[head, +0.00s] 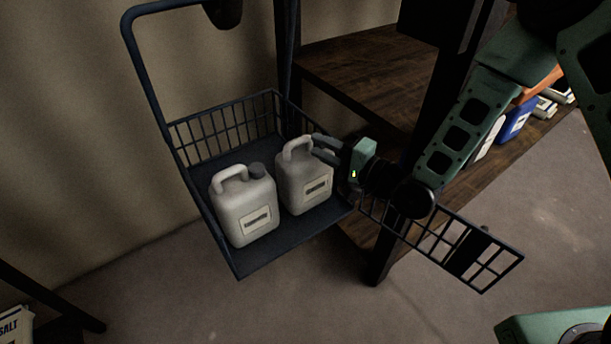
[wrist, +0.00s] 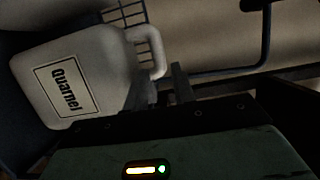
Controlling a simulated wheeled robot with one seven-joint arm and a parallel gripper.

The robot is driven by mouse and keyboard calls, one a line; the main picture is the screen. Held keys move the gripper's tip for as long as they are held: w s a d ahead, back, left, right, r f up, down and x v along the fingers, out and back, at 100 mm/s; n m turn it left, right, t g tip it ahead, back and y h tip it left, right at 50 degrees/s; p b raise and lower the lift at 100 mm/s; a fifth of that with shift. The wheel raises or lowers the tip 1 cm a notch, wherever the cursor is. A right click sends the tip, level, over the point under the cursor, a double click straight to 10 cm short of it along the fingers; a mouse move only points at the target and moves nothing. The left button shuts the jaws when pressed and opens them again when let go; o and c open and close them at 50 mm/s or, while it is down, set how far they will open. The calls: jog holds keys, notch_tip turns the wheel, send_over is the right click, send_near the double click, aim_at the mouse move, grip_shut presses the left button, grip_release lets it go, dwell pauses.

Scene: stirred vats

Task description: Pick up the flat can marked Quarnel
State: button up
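A pale grey flat can marked Quarnel (wrist: 98,65) shows in the wrist view, its label readable and its looped handle (wrist: 157,55) to the right. It appears to be the right-hand can (head: 305,182) in the head view, upright in a dark wire basket (head: 268,235); its label is too small to read there. My gripper (head: 319,148) is at the height of its handle, on the right side. In the wrist view my gripper (wrist: 161,88) has its two fingers apart, with the handle's end just beyond the gap. I cannot tell whether they touch it.
A similar can (head: 244,208) with a dark cap stands close on the left in the basket. The basket's front gate (head: 460,245) hangs out to the right. A wooden shelf (head: 365,75) is behind. A dark post (head: 392,240) stands beside the basket.

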aim_at(305, 138)
jog(key=x, duration=0.5)
jog(key=shift+d, duration=0.1)
grip_shut()
